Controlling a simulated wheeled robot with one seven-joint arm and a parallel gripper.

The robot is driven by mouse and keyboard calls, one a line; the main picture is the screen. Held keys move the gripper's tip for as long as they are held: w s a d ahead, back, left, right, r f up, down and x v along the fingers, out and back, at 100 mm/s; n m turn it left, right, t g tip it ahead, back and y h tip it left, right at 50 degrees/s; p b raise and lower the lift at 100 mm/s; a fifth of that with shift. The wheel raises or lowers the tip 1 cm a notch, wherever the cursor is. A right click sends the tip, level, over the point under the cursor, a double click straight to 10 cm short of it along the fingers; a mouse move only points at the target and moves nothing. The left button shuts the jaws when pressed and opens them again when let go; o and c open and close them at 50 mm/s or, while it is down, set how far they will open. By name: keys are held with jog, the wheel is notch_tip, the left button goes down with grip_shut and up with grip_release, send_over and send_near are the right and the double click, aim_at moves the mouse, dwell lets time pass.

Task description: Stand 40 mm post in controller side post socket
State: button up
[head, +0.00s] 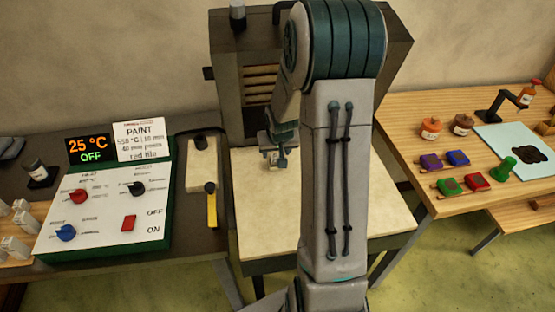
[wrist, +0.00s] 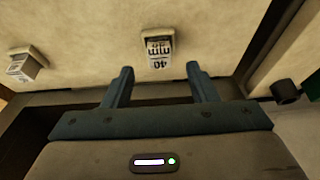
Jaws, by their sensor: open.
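A pale post marked "40 mm" (wrist: 158,47) shows in the wrist view, just beyond and between my fingertips. My gripper (wrist: 160,72) is open and empty, its two blue-grey fingers apart, not visibly touching the post. In the head view my gripper (head: 277,158) is over the pale top of the middle table (head: 262,215), in front of the kiln. My arm covers much of that table. The controller (head: 105,215) is the green-edged sloped panel at left. I cannot make out its side post socket.
A second pale block (wrist: 25,66) stands at left in the wrist view. Several white posts (head: 18,243) are at the head view's left edge. The kiln (head: 243,75) stands behind. A wooden table (head: 435,165) at right holds coloured blocks and jars.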

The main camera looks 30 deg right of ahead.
aim_at(276, 156)
jog(key=shift+p+x, duration=0.8)
jog(key=shift+x, duration=1.95)
jog(key=shift+w+d+r, duration=0.1)
jog(key=shift+w+r, duration=0.05)
jog(key=c, duration=1.1)
grip_shut()
jog(key=shift+r, duration=0.1)
